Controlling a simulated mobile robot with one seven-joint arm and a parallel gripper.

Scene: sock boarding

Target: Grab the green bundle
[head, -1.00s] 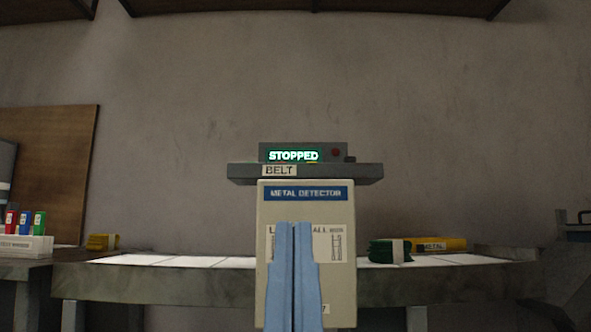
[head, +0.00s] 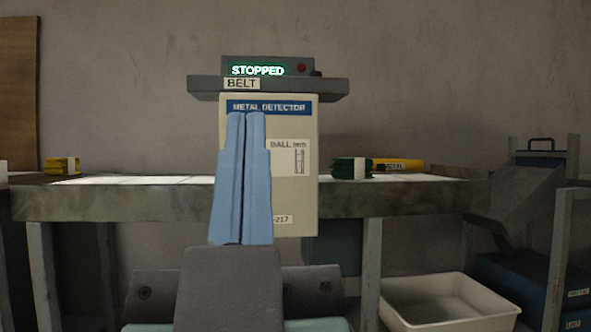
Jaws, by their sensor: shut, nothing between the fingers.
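The green bundle (head: 345,168), with a white band around it, lies on the belt table (head: 420,201) just right of the metal detector (head: 297,205). My gripper (head: 246,116) points up in front of the metal detector, its two blue fingers together with nothing between them. It is left of the green bundle and apart from it. The fingers hide part of the detector's front.
A yellow bar marked METAL (head: 398,165) lies right of and partly behind the green bundle. A yellow bundle (head: 62,166) sits at the belt's left. A white bin (head: 448,303) stands below at right, near a grey chute (head: 515,205). The sign (head: 258,70) reads STOPPED.

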